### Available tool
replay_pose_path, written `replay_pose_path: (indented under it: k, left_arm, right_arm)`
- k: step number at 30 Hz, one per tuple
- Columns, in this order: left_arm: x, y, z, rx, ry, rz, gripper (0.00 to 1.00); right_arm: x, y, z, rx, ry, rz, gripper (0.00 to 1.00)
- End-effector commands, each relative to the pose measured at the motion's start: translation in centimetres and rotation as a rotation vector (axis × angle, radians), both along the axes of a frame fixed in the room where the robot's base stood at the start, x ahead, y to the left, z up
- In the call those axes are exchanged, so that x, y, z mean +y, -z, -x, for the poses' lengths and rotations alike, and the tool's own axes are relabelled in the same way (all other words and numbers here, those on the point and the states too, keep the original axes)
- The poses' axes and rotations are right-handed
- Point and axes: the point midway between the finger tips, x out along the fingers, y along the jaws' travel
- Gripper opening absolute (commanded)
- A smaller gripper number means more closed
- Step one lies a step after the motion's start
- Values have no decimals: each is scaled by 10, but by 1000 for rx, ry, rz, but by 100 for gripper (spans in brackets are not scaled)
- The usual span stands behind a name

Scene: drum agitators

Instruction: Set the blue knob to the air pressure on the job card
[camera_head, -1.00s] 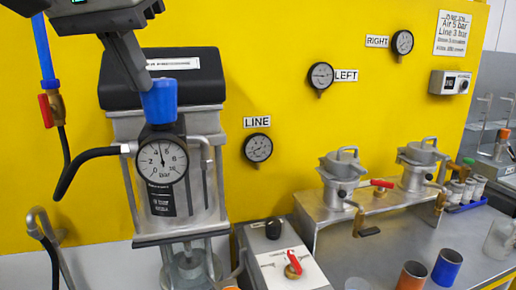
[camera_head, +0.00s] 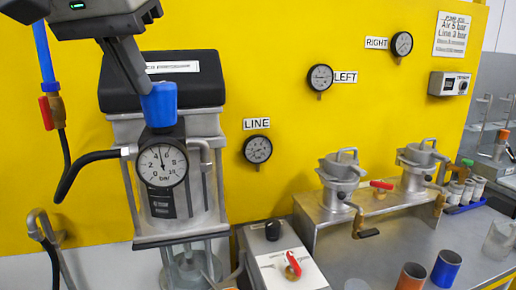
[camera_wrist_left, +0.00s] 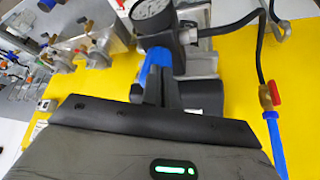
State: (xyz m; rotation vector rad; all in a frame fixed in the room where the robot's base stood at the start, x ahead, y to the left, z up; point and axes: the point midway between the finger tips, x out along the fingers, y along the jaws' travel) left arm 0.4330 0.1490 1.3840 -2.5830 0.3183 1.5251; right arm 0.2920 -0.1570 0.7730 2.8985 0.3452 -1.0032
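The blue knob (camera_head: 159,105) sits on top of the air pressure gauge (camera_head: 161,163), on the front of the drum agitator. The gauge's needle points nearly straight up, between the 4 and the 6. My left gripper (camera_head: 143,88) comes down from the upper left with its fingers at the knob and looks shut on it; the far finger is hidden. In the left wrist view the knob (camera_wrist_left: 157,58) shows partly behind the dark fingers (camera_wrist_left: 153,88). The job card (camera_head: 452,34) on the wall reads Air 5 bar, Line 3 bar. My right gripper is not in view.
A black hose (camera_head: 88,157) runs left from the gauge, near a red-handled valve (camera_head: 47,110). A control box with a red lever (camera_head: 294,264) stands lower right. The LINE gauge (camera_head: 258,149) and two lidded pots (camera_head: 340,180) are further right.

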Motion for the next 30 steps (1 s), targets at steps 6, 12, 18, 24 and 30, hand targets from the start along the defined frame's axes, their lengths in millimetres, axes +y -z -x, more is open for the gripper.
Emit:
replay_pose_path:
  k: [6, 12, 18, 24, 30]
  left_arm:
    - [1, 1, -2, 1, -7, 0, 0]
    - [2, 2, -1, 2, -7, -1, 0]
    - [3, 1, 6, 3, -6, -1, 0]
    - [2, -14, 7, -1, -4, 1, 0]
    - [2, -39, 7, 0, -2, 0, 0]
  right_arm:
    - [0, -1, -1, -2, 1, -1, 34]
    - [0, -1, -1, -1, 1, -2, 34]
    - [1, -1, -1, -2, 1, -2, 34]
    - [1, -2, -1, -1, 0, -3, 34]
    - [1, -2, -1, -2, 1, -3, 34]
